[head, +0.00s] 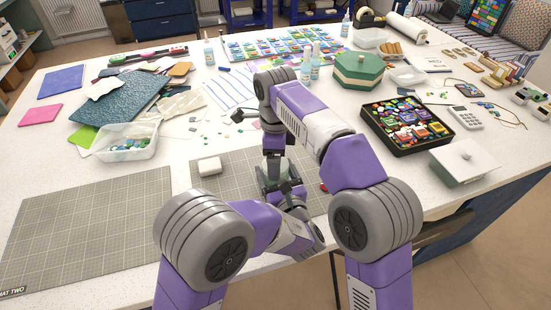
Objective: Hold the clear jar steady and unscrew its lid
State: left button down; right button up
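My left gripper (287,190) and my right gripper (272,160) are close together over the smaller grey cutting mat (235,187), near the table's front edge. The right gripper comes down from above, and the left one is low, just in front of it. The clear jar and its lid cannot be made out; the grippers and arms cover the spot between them. The fingers are too small and overlapped to tell whether they are open or shut. A small red thing (323,187) shows partly beside the grippers, on the right.
A white block (209,165) lies left of the grippers. A clear tub of glass pieces (125,151) and a larger grey mat (85,235) are to the left. A black tray (378,133), a green box (357,85) and a white-lidded box (466,157) stand to the right.

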jog(key=shift+f, duration=0.35)
